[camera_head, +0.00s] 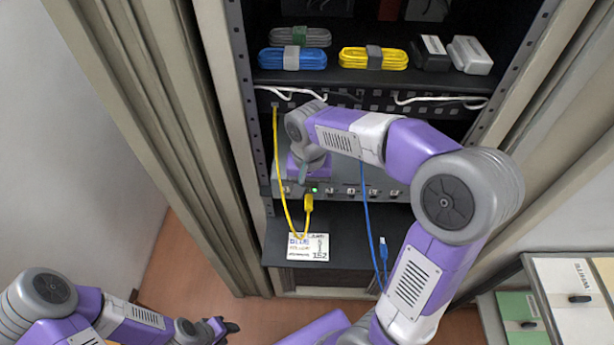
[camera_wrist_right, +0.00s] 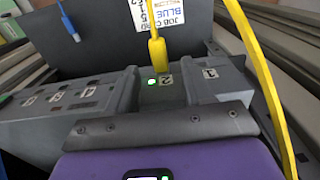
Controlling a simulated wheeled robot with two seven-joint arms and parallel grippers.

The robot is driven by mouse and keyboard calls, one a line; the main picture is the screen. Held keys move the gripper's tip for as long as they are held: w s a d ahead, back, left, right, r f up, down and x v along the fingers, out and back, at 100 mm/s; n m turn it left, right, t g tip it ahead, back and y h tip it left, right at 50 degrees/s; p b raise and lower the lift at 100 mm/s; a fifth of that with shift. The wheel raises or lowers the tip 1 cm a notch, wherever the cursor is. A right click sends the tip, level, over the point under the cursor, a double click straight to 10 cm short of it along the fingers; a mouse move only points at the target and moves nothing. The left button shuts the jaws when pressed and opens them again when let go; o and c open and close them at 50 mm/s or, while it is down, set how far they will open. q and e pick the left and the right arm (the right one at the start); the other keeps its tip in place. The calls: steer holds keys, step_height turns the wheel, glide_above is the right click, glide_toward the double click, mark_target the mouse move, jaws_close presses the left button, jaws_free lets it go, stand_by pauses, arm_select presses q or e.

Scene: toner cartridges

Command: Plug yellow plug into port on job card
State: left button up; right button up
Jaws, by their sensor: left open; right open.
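The yellow plug (camera_head: 308,203) is at the front of the grey switch (camera_head: 345,181), beside a lit green light. In the right wrist view the yellow plug (camera_wrist_right: 157,52) stands at the port labelled 2, apparently in it; the contact itself is not clear. Its cable loops down and up to the panel above. My left gripper (camera_head: 224,327) is open and empty, low at the left.
A blue cable hangs with its blue plug (camera_head: 383,248) free, right of the card. White cables (camera_head: 440,99) cross the panel above. Coiled cables (camera_head: 374,57) and small boxes (camera_head: 470,55) fill the upper shelf. Rack posts (camera_head: 240,90) bound the sides.

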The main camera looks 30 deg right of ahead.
mark_target(309, 200)
steer(key=shift+f, duration=0.75)
steer(key=shift+s+f, duration=0.15)
steer(key=shift+f, duration=0.6)
steer(key=shift+c, duration=0.3)
jaws_close()
steer(key=c, duration=0.7)
jaws_free()
jaws_close()
